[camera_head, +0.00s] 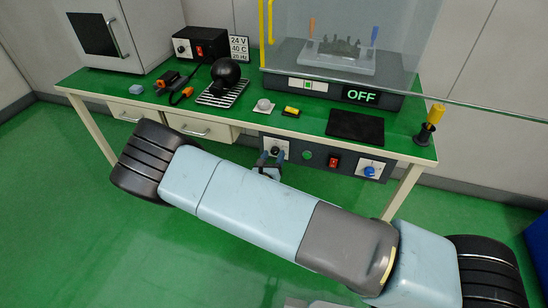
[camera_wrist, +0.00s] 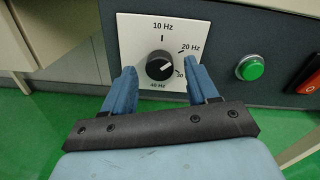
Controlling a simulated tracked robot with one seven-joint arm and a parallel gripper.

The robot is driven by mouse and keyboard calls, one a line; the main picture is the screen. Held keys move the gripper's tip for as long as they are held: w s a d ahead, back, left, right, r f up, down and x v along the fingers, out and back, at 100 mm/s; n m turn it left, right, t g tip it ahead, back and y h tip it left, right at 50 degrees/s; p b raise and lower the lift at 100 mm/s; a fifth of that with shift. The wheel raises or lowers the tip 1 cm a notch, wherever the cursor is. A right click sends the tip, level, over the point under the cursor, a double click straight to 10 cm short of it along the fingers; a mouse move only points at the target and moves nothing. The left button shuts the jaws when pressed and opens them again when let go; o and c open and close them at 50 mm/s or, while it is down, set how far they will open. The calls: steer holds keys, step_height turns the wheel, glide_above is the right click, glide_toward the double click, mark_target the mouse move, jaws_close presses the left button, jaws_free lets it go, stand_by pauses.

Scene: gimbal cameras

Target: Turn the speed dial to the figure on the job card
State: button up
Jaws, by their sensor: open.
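The speed dial is a round black knob (camera_wrist: 160,66) on a white plate (camera_wrist: 136,30) marked 10 Hz, 20 Hz, 30 and 40 Hz. Its white pointer line faces right and slightly up, seemingly between the 20 and 30 marks. In the head view the knob (camera_head: 276,151) is on the panel under the bench. My gripper (camera_wrist: 160,74) is open, one blue finger on each side of the knob, with gaps showing between. It also shows in the head view (camera_head: 270,163). The job card (camera_head: 239,48) on the wall reads 24 V, 40 C and apparently 20 Hz.
Right of the dial are a green button (camera_wrist: 250,67), a red switch (camera_head: 334,162) and a blue knob (camera_head: 369,171). A display (camera_head: 360,96) on the glass-fronted unit reads OFF. The green bench top (camera_head: 300,120) overhangs the panel, with a drawer (camera_head: 200,127) at left.

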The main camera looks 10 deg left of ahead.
steer(key=shift+c, duration=0.3)
steer(key=c, duration=1)
steer(key=shift+m, duration=1.3)
steer(key=o, duration=1.1)
steer(key=shift+c, duration=0.2)
steer(key=s, duration=1.3)
steer(key=shift+s+a, duration=0.35)
